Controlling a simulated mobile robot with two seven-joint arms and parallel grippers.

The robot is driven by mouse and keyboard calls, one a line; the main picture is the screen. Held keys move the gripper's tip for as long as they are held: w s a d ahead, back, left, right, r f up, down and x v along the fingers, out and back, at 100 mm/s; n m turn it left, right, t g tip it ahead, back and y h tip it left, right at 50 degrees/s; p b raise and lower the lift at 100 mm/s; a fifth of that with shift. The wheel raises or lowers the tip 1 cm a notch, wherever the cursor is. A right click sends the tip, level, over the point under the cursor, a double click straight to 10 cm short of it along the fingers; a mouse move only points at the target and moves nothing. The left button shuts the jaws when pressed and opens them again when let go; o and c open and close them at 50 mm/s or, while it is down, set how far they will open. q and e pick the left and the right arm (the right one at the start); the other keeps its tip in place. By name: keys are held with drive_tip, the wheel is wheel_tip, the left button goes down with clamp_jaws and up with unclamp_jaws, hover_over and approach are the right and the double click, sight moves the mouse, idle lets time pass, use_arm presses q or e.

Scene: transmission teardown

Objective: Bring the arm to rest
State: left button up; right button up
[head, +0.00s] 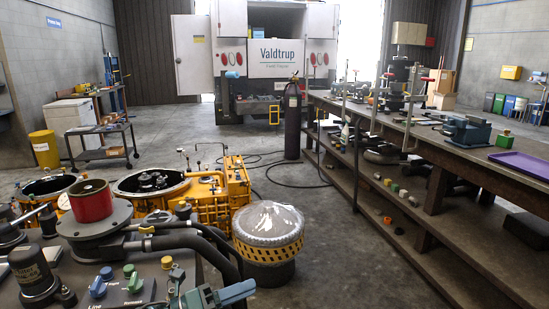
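What seems to be my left gripper (207,296) is low in the picture, just right of centre-left, at the bottom edge. It is dark with a blue-grey part beside it, and it is partly cut off by the frame. Its fingers do not show clearly, so I cannot tell whether it is open or shut. I see nothing clearly held in it. It is in front of the yellow-banded drum (268,240) and beside the panel with coloured knobs (135,285). My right gripper is not in view.
Yellow transmission housings (215,200) stand at left behind a red cylinder (91,200). A long workbench (440,150) with tools and a purple tray (522,163) runs along the right. A dark gas cylinder (292,120) stands beyond. The floor (345,255) between drum and bench is clear.

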use_arm(q)
drive_tip(key=s+a+f+n+t+y, duration=0.1)
drive_tip(key=s+a+f+n+y, duration=0.1)
drive_tip(key=s+f+n+y, duration=0.2)
drive_tip(key=s+a+f+n+t+y+p, duration=0.1)
drive_tip(key=s+a+f+n+y, duration=0.2)
drive_tip(key=s+n, duration=0.7)
drive_tip(key=s+a+f+n+t+y+p, duration=0.1)
drive_tip(key=s+f+n+y, duration=0.6)
drive_tip(key=n, duration=1.3)
wheel_tip(320, 180, down, 3)
drive_tip(key=shift+s+a, duration=0.55)
drive_tip(key=shift+a, duration=0.25)
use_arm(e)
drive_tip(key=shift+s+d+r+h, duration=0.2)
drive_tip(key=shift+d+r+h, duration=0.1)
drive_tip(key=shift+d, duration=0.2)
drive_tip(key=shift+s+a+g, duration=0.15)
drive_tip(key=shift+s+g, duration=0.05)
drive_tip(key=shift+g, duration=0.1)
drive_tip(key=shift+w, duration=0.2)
